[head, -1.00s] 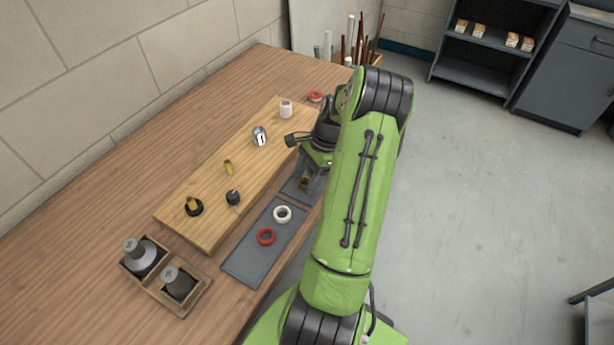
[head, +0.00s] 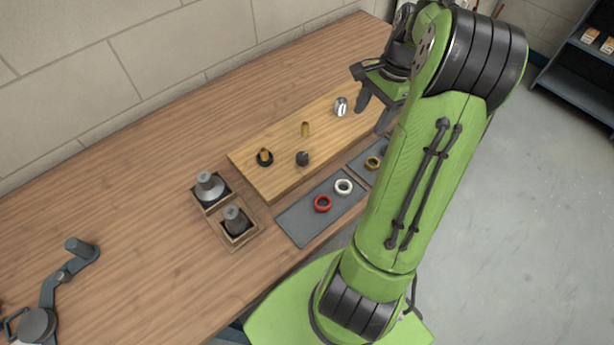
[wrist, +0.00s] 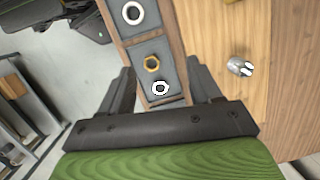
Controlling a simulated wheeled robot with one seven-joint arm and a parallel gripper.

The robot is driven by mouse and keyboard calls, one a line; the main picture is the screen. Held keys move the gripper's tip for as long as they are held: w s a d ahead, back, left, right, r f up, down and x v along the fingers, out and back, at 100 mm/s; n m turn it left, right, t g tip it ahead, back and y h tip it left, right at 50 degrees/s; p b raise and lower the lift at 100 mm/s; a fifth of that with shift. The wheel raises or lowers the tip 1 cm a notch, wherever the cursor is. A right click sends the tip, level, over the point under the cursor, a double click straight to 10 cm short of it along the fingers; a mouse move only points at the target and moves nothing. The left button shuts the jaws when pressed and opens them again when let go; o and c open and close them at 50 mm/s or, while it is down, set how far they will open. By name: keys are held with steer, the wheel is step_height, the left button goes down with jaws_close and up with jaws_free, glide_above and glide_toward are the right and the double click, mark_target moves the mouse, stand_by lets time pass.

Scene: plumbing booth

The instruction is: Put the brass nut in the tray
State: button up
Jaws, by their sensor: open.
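The brass nut (head: 373,162) lies flat on a grey panel (head: 358,168) along the bench's front edge, partly beside my arm. In the wrist view the nut (wrist: 152,63) lies on a grey section, with a white-rimmed nut (wrist: 160,88) near it. My gripper (head: 375,110) is open and empty, above the far end of the wooden board. In the wrist view its fingers (wrist: 161,88) stand apart, with the white-rimmed nut showing between them and the brass nut just beyond. I cannot tell which grey section or box is the tray.
A second grey panel (head: 298,222) holds a red ring (head: 322,203) and a white ring (head: 343,186). The wooden board (head: 282,178) carries a silver fitting (head: 341,106) and small brass and black parts. A two-compartment wooden box (head: 256,236) holds grey fittings. The bench's left is mostly clear.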

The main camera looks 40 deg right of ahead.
steer(key=w+a+r+n+h, duration=0.15)
steer(key=a+r+n, duration=0.4)
steer(key=a, duration=0.65)
steer(key=s+a+r+n+t, duration=0.3)
steer(key=s+a+n, duration=0.9)
steer(key=a, duration=0.4)
steer(key=shift+s+r+n+t+h, duration=0.25)
steer(key=shift+n+t+h, duration=0.2)
steer(key=shift+t, duration=0.45)
steer(key=shift+a, duration=0.1)
